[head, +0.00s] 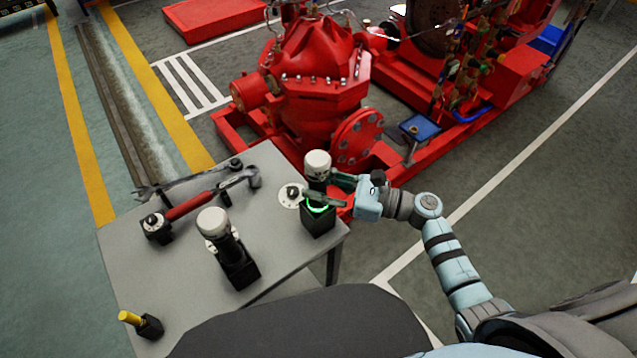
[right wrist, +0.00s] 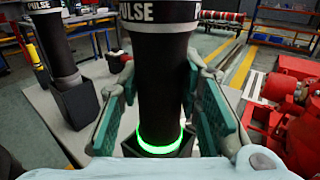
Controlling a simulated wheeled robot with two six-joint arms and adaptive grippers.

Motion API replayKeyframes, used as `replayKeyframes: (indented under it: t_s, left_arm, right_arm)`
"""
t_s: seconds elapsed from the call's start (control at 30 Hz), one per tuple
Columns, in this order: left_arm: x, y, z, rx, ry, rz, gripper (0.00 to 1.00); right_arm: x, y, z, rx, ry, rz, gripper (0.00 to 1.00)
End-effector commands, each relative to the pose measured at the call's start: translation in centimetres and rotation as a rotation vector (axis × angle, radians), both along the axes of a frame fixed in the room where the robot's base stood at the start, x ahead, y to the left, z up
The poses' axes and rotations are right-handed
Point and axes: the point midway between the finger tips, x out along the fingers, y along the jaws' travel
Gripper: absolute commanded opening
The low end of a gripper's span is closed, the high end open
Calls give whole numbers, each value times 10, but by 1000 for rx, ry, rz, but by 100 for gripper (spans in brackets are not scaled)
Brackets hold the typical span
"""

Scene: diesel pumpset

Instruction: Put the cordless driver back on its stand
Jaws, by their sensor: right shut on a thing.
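The cordless driver (head: 317,163) stands upright at the table's right corner, with a white head and a dark handle. My right gripper (head: 326,190) is shut on its handle. My left gripper is not in view.
A second, similar driver (head: 212,224) stands in its own black holder (head: 240,270) to the left. A red-handled hammer (head: 200,198), a wrench (head: 185,181) and a yellow-topped item (head: 130,318) are on the grey table (head: 180,285). The red pumpset (head: 320,95) is behind.

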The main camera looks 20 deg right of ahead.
Motion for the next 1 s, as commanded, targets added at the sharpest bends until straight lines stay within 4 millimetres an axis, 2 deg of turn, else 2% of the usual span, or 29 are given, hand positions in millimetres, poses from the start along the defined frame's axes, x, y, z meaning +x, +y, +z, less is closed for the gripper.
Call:
replayKeyframes:
  t_s: [0.03, 0.07, 0.2, 0.57, 0.67, 0.9, 1.0]
  left_arm:
    - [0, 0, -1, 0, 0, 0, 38]
    - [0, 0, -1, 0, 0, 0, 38]
    - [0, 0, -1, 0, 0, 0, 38]
    - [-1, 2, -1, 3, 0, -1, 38]
    - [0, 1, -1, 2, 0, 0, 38]
    - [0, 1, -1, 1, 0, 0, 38]
    - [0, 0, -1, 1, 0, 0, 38]
  right_arm:
    - [0, 0, 0, 2, -2, 0, 0]
    - [0, 0, -1, 2, -2, 0, 33]
    - [0, 0, 0, 1, -2, 0, 55]
    - [-3, -4, -2, -3, 2, 0, 55]
    - [-11, -19, -3, -5, 2, -1, 55]
    - [-46, -74, -2, -6, 3, 0, 55]
    - [-57, -91, -2, -3, 2, 0, 55]
